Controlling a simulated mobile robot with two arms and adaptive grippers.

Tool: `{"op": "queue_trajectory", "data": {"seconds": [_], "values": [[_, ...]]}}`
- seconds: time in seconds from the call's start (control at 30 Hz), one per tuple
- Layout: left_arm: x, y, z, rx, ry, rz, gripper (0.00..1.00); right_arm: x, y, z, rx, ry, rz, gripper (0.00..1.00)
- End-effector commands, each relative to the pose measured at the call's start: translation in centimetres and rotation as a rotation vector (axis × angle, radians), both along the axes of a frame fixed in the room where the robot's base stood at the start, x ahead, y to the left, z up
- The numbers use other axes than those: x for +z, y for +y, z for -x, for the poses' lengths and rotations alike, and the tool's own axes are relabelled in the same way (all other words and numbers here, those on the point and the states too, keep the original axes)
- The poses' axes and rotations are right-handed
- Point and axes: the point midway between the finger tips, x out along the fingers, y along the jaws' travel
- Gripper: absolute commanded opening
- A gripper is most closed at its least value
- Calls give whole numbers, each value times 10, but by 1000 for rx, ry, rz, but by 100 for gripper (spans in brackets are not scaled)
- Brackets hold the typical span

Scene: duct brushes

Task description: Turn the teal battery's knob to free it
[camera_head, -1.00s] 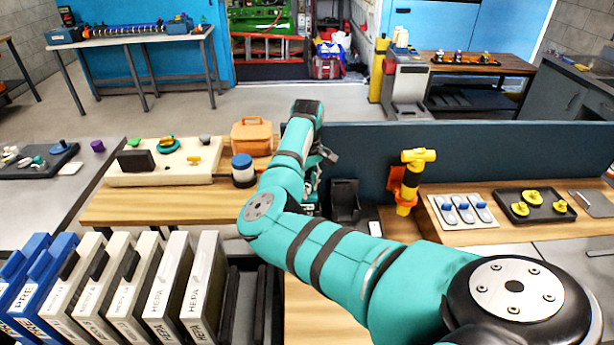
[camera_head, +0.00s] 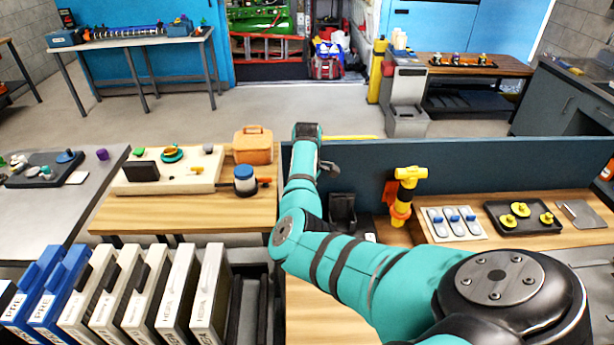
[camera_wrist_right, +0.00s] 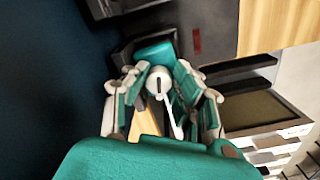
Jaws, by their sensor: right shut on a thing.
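In the right wrist view, the teal battery (camera_wrist_right: 154,53) shows as a teal block at a black holder (camera_wrist_right: 190,25). A white round knob (camera_wrist_right: 158,78) with a dark slot and a pale lever sits just in front of it. My right gripper (camera_wrist_right: 162,74) has its fingers on both sides of the knob and is shut on it. In the head view, my right arm reaches to the left end of the dark blue divider and mostly hides the gripper. The battery and knob cannot be made out there. My left gripper is out of view.
The dark blue divider (camera_head: 480,165) runs along the back of the bench. Upright filter boxes (camera_head: 178,290) fill the front left. A blue-lidded jar (camera_head: 245,182) and an orange case (camera_head: 253,147) stand left.

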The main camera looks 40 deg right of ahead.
Motion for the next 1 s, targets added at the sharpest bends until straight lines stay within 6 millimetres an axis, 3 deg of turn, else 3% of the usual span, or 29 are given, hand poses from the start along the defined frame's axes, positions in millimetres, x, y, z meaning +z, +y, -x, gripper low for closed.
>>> {"op": "queue_trajectory", "data": {"seconds": [0.2,0.23,0.4,0.77,1.0], "values": [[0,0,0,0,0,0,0,0,0,-1,-1,-1,1,0],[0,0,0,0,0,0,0,0,0,-1,-1,-1,1,27],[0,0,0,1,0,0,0,1,0,-1,-2,-2,2,49],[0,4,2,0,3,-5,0,2,-1,-1,-3,-3,3,49],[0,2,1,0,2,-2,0,28,-1,-1,-3,-5,5,49]]}}
